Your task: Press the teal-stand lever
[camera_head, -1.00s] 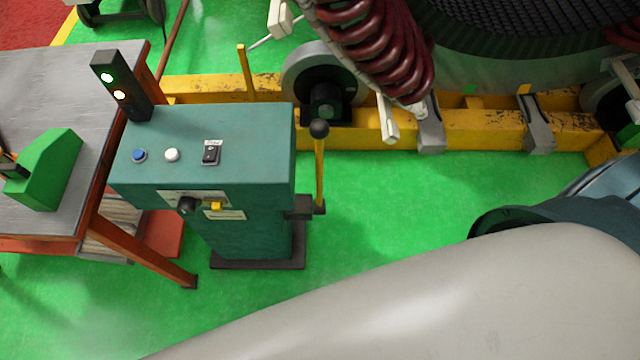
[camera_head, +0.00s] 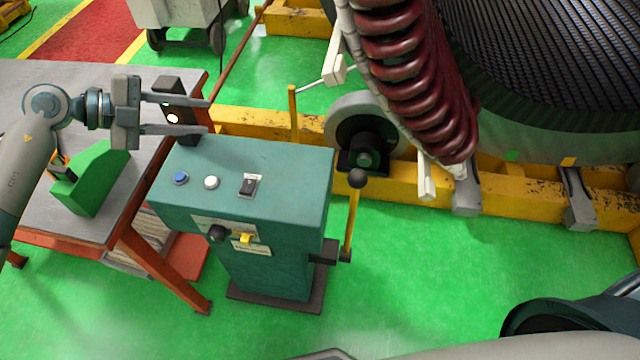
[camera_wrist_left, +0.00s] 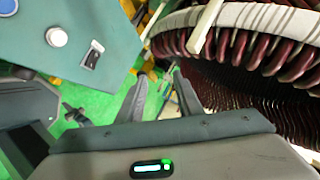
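The teal stand (camera_head: 290,180) stands on the green floor. Its lever (camera_head: 350,222) is a yellow rod with a black ball knob (camera_head: 357,179), standing nearly upright at the stand's right side. My left gripper (camera_head: 208,117) is open and empty, its fingers pointing right in front of the signal light and over the stand's back left corner. It is well left of the lever and apart from it. In the left wrist view the open fingers (camera_wrist_left: 159,77) have nothing between them, and the stand's top (camera_wrist_left: 110,20) is at upper left. I cannot surely pick out the lever there.
The stand's top carries a blue button (camera_head: 180,178), a white button (camera_head: 211,183) and a black switch (camera_head: 249,186). A black signal light (camera_head: 185,125) rises behind. A table (camera_head: 75,80) with a green block (camera_head: 92,182) is at left. A yellow frame (camera_head: 400,180) and dark red coils (camera_head: 410,70) lie beyond.

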